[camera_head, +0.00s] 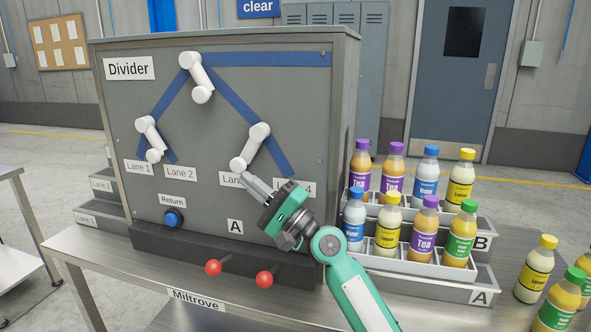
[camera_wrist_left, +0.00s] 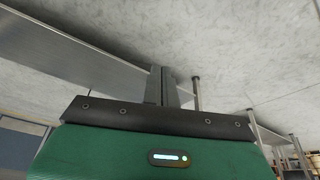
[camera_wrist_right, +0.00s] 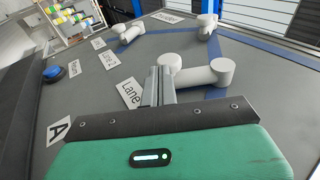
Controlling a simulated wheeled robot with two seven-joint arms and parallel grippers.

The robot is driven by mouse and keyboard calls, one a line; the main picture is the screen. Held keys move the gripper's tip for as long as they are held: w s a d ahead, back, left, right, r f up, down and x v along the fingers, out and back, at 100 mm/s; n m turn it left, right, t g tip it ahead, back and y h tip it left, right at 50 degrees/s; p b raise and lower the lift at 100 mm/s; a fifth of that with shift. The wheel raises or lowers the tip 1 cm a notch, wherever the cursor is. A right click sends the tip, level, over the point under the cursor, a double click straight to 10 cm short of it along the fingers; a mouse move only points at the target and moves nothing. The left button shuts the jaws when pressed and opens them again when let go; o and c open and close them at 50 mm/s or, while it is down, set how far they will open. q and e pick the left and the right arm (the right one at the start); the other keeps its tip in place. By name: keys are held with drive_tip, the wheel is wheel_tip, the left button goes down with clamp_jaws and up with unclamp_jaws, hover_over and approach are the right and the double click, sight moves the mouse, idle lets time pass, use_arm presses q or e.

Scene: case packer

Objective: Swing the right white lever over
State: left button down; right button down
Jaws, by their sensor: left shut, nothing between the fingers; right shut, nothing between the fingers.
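The right white lever (camera_head: 250,147) is on the grey Divider panel, tilted with its lower end to the lower left, over the Lane 3 side. My right gripper (camera_head: 245,178) is shut and empty, its fingertips just below that lower end. In the right wrist view the lever (camera_wrist_right: 197,72) lies just beyond the closed fingers (camera_wrist_right: 158,72); whether they touch it I cannot tell. My left gripper (camera_wrist_left: 165,74) shows only in its wrist view, shut and empty, away from the panel. The Lane 4 label is partly hidden by my right gripper.
Two other white levers, one at the top (camera_head: 197,78) and one at the left (camera_head: 150,138), are on the panel. A blue Return button (camera_head: 173,218) and two red knobs (camera_head: 264,279) are lower down. Bottles in racks (camera_head: 440,268) stand right of my right arm.

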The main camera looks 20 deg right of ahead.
idle(0.4)
